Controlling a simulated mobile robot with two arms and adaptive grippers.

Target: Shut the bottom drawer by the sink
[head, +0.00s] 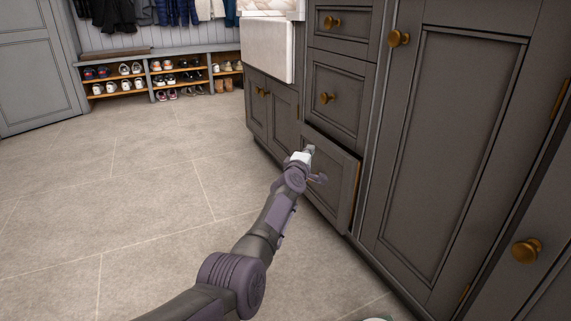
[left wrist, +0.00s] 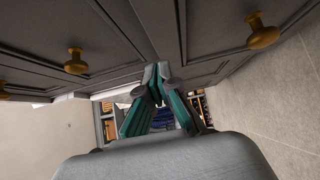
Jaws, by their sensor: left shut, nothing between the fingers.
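The bottom drawer (head: 338,190) is the lowest grey front in the stack right of the sink (head: 268,48). It stands slightly out from the cabinet, with a strip of its side showing at the right edge. My left gripper (head: 309,150) is at the drawer's upper left corner, shut and empty; I cannot tell whether it touches. The drawer's knob is largely hidden by my arm. In the left wrist view the closed fingers (left wrist: 158,72) point at a seam between grey fronts, with brass knobs on either side. My right gripper is not in view.
The drawers above (head: 338,98) look shut. A tall cabinet door (head: 440,150) stands to the right, and low doors (head: 270,108) are under the sink. A shoe bench (head: 150,78) is at the back. The tiled floor (head: 120,190) at left is clear.

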